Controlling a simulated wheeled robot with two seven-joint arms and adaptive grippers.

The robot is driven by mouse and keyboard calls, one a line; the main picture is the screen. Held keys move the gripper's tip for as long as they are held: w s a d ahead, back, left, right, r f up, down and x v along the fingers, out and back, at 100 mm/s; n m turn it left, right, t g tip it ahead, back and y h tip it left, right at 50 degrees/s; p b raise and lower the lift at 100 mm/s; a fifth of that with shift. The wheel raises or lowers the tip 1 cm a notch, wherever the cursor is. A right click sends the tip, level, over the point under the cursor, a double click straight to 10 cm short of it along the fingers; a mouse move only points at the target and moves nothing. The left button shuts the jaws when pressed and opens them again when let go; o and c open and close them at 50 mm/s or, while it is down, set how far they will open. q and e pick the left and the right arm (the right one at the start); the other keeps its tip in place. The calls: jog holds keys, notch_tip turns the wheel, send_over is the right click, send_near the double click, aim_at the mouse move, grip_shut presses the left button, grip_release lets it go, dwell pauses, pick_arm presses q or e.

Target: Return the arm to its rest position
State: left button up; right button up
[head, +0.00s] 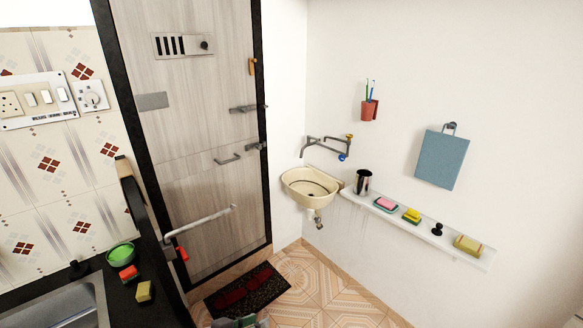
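A small grey and green piece (240,321) shows at the bottom edge, in front of the doormat. It is cut off by the frame, and I cannot tell what it is.
The black counter (150,307) holds a metal sink (62,310), a green bowl (121,255) and sponges. A closed door (195,130) stands behind a dark doormat (246,292). A washbasin (311,188) and narrow shelf (340,202) line the right wall. Tiled floor is open between.

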pick_arm(q)
jog(key=s+a+f+n+g+y, duration=0.1)
jog(key=s+a+f+g+y, duration=0.2)
jog(key=a, duration=0.4)
jog(key=s+a+f+g+y, duration=0.2)
jog(key=s+a+f+y, duration=0.2)
jog(key=s+a, duration=0.15)
notch_tip(320, 180, down, 35)
jog(key=s+g+b, duration=0.1)
jog(key=s+b, duration=0.1)
jog(key=s+a+f+b, duration=0.1)
jog(key=s+a+f, duration=0.1)
jog(key=s+f, duration=0.9)
jog(key=s+a+f+g+b, duration=0.1)
jog(key=s+a+f, duration=0.1)
jog(key=s+f, duration=0.9)
jog(key=shift+a, duration=0.4)
jog(key=shift+c, duration=0.2)
dwell(0.7)
